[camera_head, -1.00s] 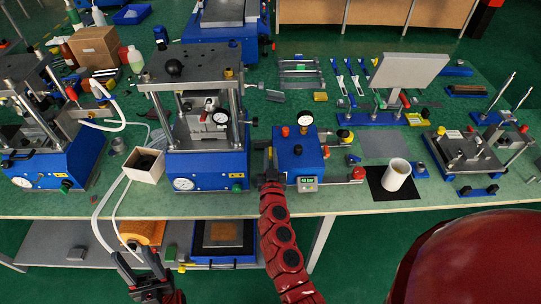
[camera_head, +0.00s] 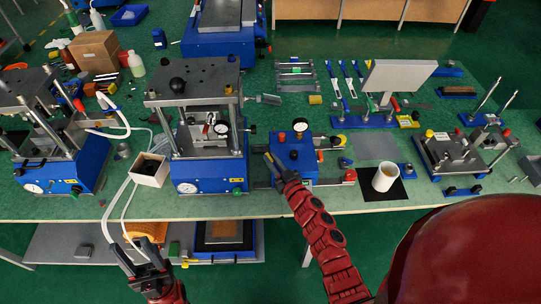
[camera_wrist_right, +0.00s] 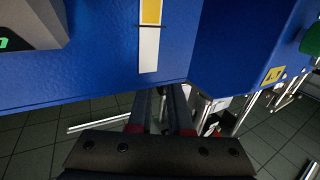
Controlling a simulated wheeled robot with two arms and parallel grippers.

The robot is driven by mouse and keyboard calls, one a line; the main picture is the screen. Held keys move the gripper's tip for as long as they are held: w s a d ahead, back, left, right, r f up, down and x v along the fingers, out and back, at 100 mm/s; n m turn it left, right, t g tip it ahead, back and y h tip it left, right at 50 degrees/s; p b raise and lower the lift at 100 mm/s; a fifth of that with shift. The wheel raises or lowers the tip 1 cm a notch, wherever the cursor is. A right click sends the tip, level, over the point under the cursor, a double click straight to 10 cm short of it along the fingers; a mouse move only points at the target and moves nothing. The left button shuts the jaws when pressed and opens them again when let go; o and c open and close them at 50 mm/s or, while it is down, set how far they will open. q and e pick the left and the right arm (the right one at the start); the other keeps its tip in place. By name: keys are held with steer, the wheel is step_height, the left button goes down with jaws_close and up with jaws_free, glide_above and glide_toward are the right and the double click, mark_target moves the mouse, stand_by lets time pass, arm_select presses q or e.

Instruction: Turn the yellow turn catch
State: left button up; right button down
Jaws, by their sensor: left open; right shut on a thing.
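The yellow turn catch (camera_head: 268,157) shows as a small yellow bar, tilted, at the left side of the blue box unit (camera_head: 296,152) with gauge and red knob. My right gripper (camera_head: 275,168) is at this bar and shut on it; the grip itself is mostly hidden. In the right wrist view my right fingers (camera_wrist_right: 163,110) reach to the lower edge of a blue surface. A yellow and white strip (camera_wrist_right: 149,45) lies above them; I cannot tell whether it belongs to the catch. My left gripper (camera_head: 142,258) is open and empty, low in front of the bench.
A blue press (camera_head: 208,175) with posts stands left of the box unit, close to my right gripper. A white cup (camera_head: 386,178) stands on a black mat at the right. An open bin (camera_head: 150,170) stands left of the press. White hoses hang over the front edge.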

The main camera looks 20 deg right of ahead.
steer(key=shift+n+y, duration=0.3)
steer(key=shift+y, duration=0.2)
steer(key=c, duration=0.8)
jaws_free()
steer(key=shift+c, duration=0.2)
steer(key=b+v, duration=0.3)
steer(key=v, duration=1.4)
steer(key=shift+s, duration=0.2)
steer(key=shift+d+r, duration=0.1)
steer(key=shift+d, duration=0.05)
